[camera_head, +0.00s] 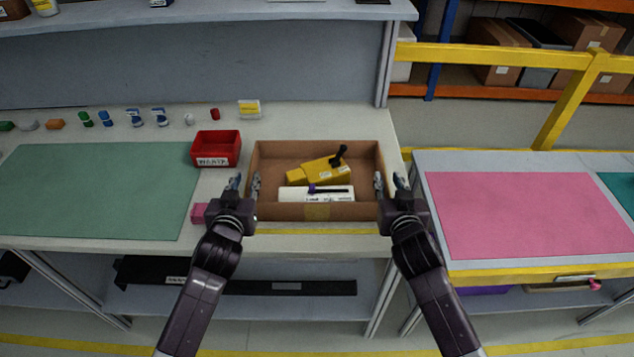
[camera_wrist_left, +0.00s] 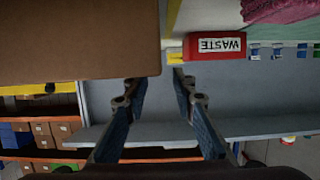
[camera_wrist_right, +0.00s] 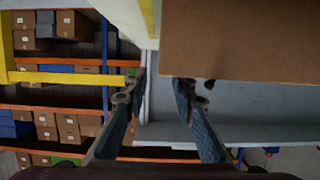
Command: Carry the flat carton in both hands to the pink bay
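The flat carton (camera_head: 281,212) is a shallow open brown box on the pale bench. It holds a yellow tool (camera_head: 318,172) with a black handle and a white box (camera_head: 310,195) with a purple part. The pink bay (camera_head: 525,214) is a flat, empty area on the right-hand table.
A red waste bin (camera_head: 216,147) stands close to the carton's left. A green mat (camera_head: 95,190) covers the left bench. A gap separates bench and right table; a yellow rail (camera_head: 490,54) stands behind.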

